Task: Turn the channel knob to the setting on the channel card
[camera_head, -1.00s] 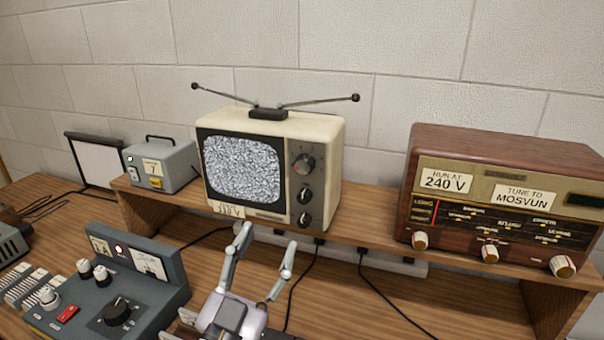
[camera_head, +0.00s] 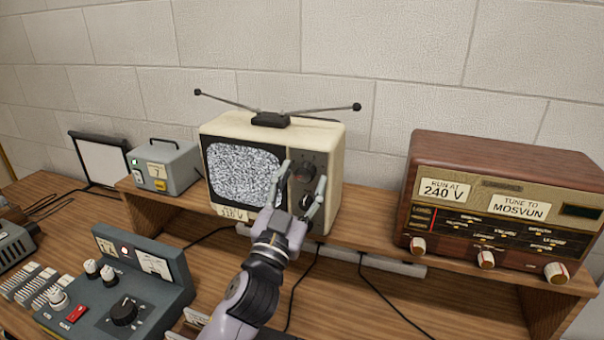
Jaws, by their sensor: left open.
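The cream television (camera_head: 330,150) stands on the wooden shelf, its screen (camera_head: 240,175) full of grey static. The upper dark knob (camera_head: 306,171) is at the top of its control panel; its pointer setting is too small to read. My left gripper (camera_head: 304,173) is open in front of the panel, one fingertip on each side of this knob. I cannot tell whether they touch it. My right gripper is not in view.
A brown radio (camera_head: 480,160) stands on the shelf at right. A grey console (camera_head: 150,300) with knobs and a white framed panel (camera_head: 100,160) are at left. Antenna rods (camera_head: 320,105) spread above the television. Cables hang below the shelf.

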